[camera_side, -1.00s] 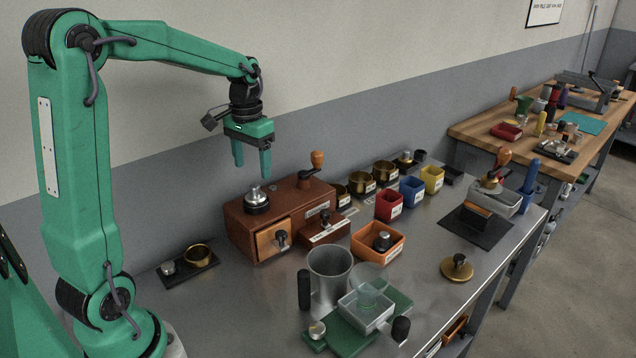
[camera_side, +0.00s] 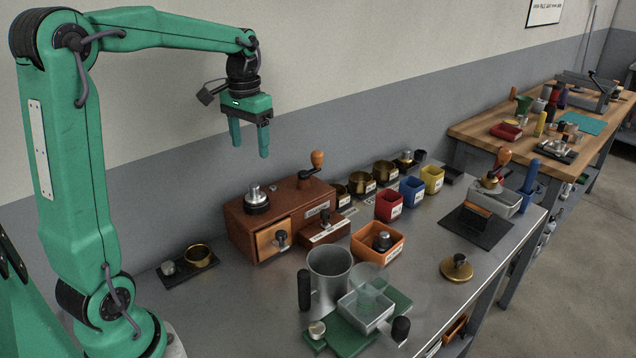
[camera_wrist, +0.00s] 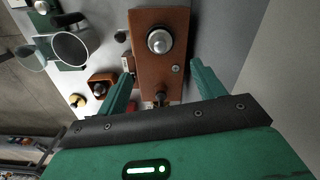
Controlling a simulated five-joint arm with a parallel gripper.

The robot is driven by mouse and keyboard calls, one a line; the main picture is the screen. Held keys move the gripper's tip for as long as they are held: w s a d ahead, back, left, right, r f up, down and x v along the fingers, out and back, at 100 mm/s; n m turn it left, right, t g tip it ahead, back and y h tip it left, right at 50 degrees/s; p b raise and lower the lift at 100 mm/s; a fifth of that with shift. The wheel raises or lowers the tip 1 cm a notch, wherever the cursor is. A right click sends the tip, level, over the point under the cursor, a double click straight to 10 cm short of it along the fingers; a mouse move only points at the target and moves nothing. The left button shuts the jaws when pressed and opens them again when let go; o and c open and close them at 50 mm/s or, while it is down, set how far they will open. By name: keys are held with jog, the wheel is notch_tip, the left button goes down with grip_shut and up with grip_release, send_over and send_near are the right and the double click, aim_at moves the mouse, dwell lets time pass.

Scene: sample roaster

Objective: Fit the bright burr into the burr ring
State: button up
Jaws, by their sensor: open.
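The bright burr (camera_side: 256,194), a shiny metal piece with a knob, sits on a dark ring, the burr ring (camera_side: 257,208), on top of the wooden grinder box (camera_side: 237,217). The burr also shows in the wrist view (camera_wrist: 160,41), near the top middle. From here I cannot tell how deep it sits in the ring. My gripper (camera_side: 250,150) is open and empty, pointing down, well above the box. In the wrist view its two fingers (camera_wrist: 161,88) are spread either side of the box, with the burr beyond them.
The box has an open drawer (camera_side: 273,240) and a crank with a wooden knob (camera_side: 317,158). A metal pitcher (camera_side: 328,272), an orange bin (camera_side: 377,254) and a black tray with a brass ring (camera_side: 198,255) stand around it. The steel bench is clear at front left.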

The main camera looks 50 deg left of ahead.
jog(key=s+d+f+m+t, duration=0.1)
jog(key=s+d+t, duration=0.4)
jog(key=s+d, duration=0.9)
jog(key=shift+s+d+m+t, duration=0.3)
jog(key=shift+d+m, duration=0.4)
jog(key=shift+d, duration=0.3)
